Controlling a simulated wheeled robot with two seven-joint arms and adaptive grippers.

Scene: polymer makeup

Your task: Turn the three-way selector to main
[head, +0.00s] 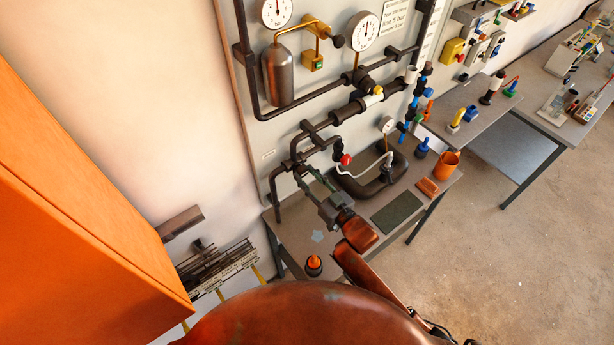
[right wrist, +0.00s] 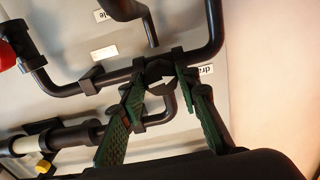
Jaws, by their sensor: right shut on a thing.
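The three-way selector seems to be the dark faceted fitting (right wrist: 160,70) on the black pipework in the right wrist view. My right gripper (right wrist: 158,84) has its two green ridged fingers on either side of this fitting and is shut on it. In the head view the right gripper (head: 311,182) reaches the lower left pipework on the panel, and its fingers hide most of the fitting. A partly covered label (right wrist: 206,70) beside the pipe begins with "dra". Which way the selector points cannot be told. My left gripper is not in view.
A red-knobbed valve (head: 345,159) and a white hose (head: 375,170) are right of the gripper. Below are a grey bench (head: 295,235), a dark green mat (head: 397,212), an orange mug (head: 447,166) and an orange-topped black object (head: 314,265). Gauges and pipes fill the panel above.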

